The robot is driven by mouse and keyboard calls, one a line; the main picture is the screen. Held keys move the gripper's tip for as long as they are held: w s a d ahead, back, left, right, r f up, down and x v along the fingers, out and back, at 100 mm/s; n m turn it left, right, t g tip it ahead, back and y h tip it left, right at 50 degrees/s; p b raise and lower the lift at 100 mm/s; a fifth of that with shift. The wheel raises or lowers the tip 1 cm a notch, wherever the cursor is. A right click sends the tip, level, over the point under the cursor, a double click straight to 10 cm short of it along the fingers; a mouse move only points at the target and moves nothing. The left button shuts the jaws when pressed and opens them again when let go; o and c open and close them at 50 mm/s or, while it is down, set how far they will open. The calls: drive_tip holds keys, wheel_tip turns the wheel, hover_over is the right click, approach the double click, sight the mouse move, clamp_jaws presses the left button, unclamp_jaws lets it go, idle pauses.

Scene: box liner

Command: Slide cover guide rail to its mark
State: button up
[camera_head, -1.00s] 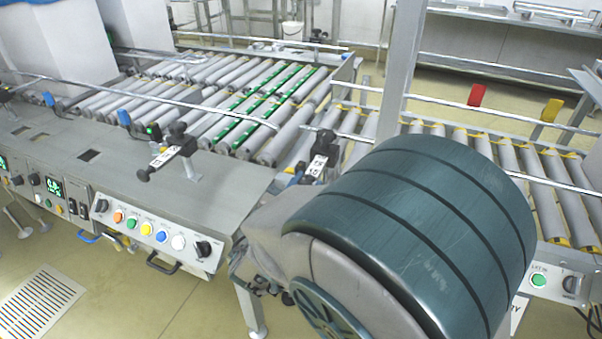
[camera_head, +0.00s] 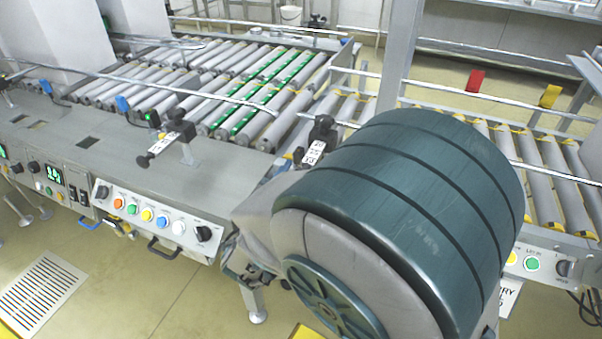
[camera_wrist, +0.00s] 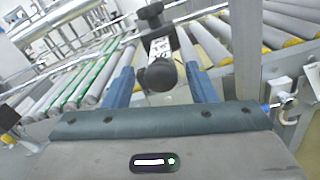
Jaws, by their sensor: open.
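In the head view, a thin metal guide rail (camera_head: 205,97) runs along the near side of the left rollers, with a black-knobbed clamp and white scale label (camera_head: 163,143). A second clamp (camera_head: 320,138) with a similar label stands to its right, just beyond my arm. In the wrist view, a clamp's round black knob (camera_wrist: 160,75) and white label (camera_wrist: 160,48) show between the two blue fingers of my gripper (camera_wrist: 160,82). The fingers are apart, with gaps on both sides of the knob. My arm hides my gripper in the head view. I cannot read the mark.
A control panel with coloured buttons (camera_head: 155,218) fronts the left table. An upright grey post (camera_head: 402,55) stands behind my arm. More rollers (camera_head: 548,180) lie to the right, with red (camera_head: 476,80) and yellow (camera_head: 550,96) tags behind. A floor grate (camera_head: 42,290) is at lower left.

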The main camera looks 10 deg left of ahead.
drive_tip(key=s+a+p, duration=0.2)
drive_tip(key=s, duration=1)
drive_tip(key=shift+s, duration=0.4)
drive_tip(key=w+d+r+m+g+h+p, duration=0.1)
drive_tip(key=d+r+m+g+h+p, duration=0.2)
drive_tip(key=d+r+m+g+p, duration=0.65)
drive_tip(key=w+d+r+m+g+h+p, duration=0.1)
drive_tip(key=d+m+g+h+p, duration=0.45)
drive_tip(key=d, duration=0.95)
drive_tip(key=s+d+r+m+y+p, duration=0.1)
drive_tip(key=d+r+m+y+p, duration=0.1)
drive_tip(key=r+m+y+p, duration=0.3)
drive_tip(key=s+d+r+m+y+p, duration=0.1)
drive_tip(key=d+r+m+y+p, duration=0.1)
drive_tip(key=r+m+y+p, duration=0.3)
wheel_tip(320, 180, up, 4)
drive_tip(key=m+y, duration=0.1)
drive_tip(key=m, duration=0.5)
drive_tip(key=shift+s+d+r, duration=0.25)
drive_tip(key=shift+s+d, duration=0.05)
